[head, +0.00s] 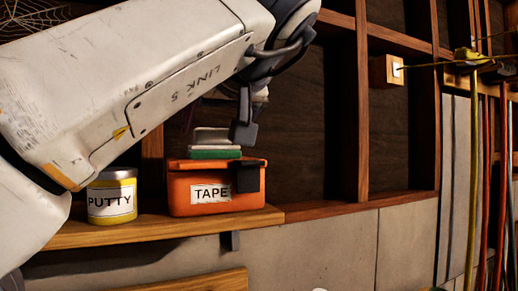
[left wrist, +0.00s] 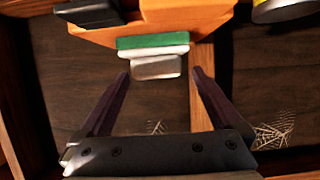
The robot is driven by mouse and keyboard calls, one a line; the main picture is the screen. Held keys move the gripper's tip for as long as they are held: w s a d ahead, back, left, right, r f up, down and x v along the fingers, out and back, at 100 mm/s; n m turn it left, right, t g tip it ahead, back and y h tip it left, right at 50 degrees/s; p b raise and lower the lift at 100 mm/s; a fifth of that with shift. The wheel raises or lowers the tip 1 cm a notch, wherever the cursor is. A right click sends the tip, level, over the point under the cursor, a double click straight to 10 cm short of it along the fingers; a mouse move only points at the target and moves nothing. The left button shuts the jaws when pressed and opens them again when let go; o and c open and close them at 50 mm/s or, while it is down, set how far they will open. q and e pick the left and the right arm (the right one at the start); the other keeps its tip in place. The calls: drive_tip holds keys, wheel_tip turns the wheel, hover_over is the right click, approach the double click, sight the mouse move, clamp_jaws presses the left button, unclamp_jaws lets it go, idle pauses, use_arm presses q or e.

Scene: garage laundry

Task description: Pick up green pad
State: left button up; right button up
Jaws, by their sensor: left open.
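The green pad (head: 213,154) lies flat on the lid of an orange box labelled TAPE (head: 230,190), with a white-grey block or layers (head: 211,137) on top of it. In the left wrist view the green pad (left wrist: 152,42) is a thin strip against the orange box, with the pale layers nearer to me. My left gripper (left wrist: 160,76) is open, its two dark fingers spread either side of the pale layers, with gaps visible. In the head view one finger (head: 243,130) hangs above the box; my arm hides most of the rest. My right gripper does not show.
A yellow PUTTY jar (head: 112,198) stands left of the box on the wooden shelf (head: 150,232). Wooden uprights and a back panel (head: 295,130) stand close behind. Cords and cables (head: 473,160) hang at the right. A cobweb (head: 30,16) is at top left.

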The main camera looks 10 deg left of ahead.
sight(211, 136)
use_arm(q)
drive_tip(key=shift+w+a+f, duration=0.15)
drive_tip(key=shift+w+f, duration=0.1)
drive_tip(key=shift+w, duration=0.3)
drive_tip(key=shift+w+a+f, duration=0.1)
drive_tip(key=shift+w+f, duration=0.1)
drive_tip(key=shift+w, duration=0.35)
drive_tip(key=shift+w+a, duration=0.15)
drive_tip(key=shift+a, duration=0.1)
drive_tip(key=p+x, duration=0.1)
drive_tip(key=x, duration=0.2)
drive_tip(key=shift+w+a+r+p, duration=0.15)
drive_tip(key=shift+w+a+p, duration=0.05)
drive_tip(key=shift+a+p, duration=0.1)
drive_tip(key=shift+w+a+f, duration=0.2)
drive_tip(key=shift+w+f, duration=0.1)
drive_tip(key=shift+w, duration=0.15)
drive_tip(key=c, duration=1.1)
drive_tip(key=shift+r, duration=0.2)
